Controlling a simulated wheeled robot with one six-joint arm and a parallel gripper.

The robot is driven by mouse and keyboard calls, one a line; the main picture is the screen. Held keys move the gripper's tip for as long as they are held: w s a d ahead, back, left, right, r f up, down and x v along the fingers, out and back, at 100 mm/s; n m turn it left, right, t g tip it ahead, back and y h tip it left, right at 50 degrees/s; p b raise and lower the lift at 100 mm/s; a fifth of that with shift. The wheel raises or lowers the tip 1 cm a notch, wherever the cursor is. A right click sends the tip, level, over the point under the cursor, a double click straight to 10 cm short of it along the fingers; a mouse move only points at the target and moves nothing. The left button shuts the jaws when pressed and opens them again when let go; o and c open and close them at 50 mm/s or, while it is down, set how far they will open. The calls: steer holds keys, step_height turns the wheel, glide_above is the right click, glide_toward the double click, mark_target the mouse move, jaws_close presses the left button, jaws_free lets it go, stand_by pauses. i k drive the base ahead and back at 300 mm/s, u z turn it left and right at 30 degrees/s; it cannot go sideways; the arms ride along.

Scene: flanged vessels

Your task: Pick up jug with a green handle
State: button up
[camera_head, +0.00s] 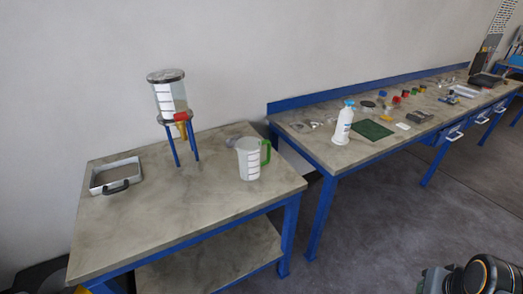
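A whitish jug (248,160) with measuring marks and a green handle (266,153) on its right side stands upright on the near grey-topped table (200,213). It is near the table's right rear part. My arm shows as a dark rounded part with an orange ring at the bottom right corner, far from the jug. My gripper's fingers cannot be made out there.
A clear flanged vessel (170,97) stands on a blue-legged stand (172,145) left of the jug. A shallow tray (116,175) lies at the table's left. A long workbench (340,158) at the right bears a white bottle (343,125). The table's front is clear.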

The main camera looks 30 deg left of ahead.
mark_target(248, 149)
steer(key=u, duration=0.3)
steer(key=i, duration=0.85)
steer(key=u, duration=1.05)
steer(key=i, duration=0.65)
steer(key=u, duration=0.65)
